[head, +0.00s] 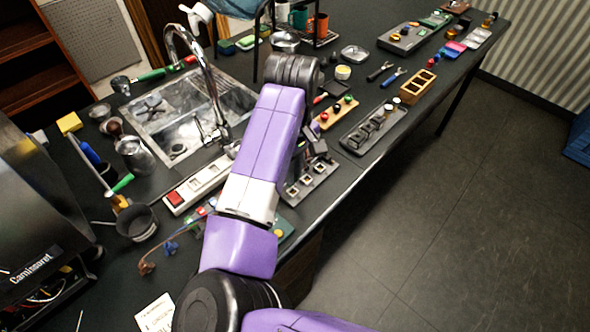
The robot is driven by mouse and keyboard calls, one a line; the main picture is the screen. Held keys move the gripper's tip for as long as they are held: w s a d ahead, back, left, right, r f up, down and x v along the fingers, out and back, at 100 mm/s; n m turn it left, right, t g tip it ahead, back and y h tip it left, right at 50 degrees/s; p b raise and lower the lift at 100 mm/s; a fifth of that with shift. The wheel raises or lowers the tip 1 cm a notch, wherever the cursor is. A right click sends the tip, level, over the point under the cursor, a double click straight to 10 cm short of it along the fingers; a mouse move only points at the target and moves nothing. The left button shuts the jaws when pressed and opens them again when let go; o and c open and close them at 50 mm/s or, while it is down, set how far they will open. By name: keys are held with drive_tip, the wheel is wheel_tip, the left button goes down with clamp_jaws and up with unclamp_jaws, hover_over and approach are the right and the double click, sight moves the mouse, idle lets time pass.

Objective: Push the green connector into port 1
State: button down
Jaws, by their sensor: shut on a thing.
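My gripper (317,153) is dark and small, just right of my purple arm, low over a grey plate (313,184) with square sockets. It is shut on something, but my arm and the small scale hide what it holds. I cannot make out the green connector for certain. Coloured leads with red and blue parts (185,232) lie on the counter left of my arm. A small green board edge (284,229) shows just right of my arm, mostly hidden. I cannot read any port number, so I cannot tell which is port 1.
A white power strip (197,187) with a red switch lies left of my arm. The sink and tap (190,110) are behind it. A dark tray with blocks (373,130) is to the right. The brewer (40,215) stands at left. The counter is cluttered.

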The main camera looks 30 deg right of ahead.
wheel_tip(320, 180, down, 2)
drive_tip(key=shift+a+f+b, duration=0.1)
drive_tip(key=shift+f+b, duration=0.1)
drive_tip(key=shift+b, duration=0.9)
drive_tip(key=shift+r, duration=0.2)
drive_tip(key=shift+f+p, duration=0.15)
drive_tip(key=shift+p, duration=0.7)
drive_tip(key=shift+f+p, duration=0.65)
drive_tip(key=shift+p, duration=0.1)
idle(1.6)
drive_tip(key=c, duration=1.3)
unclamp_jaws()
drive_tip(key=shift+c, duration=0.2)
drive_tip(key=shift+r, duration=3.9)
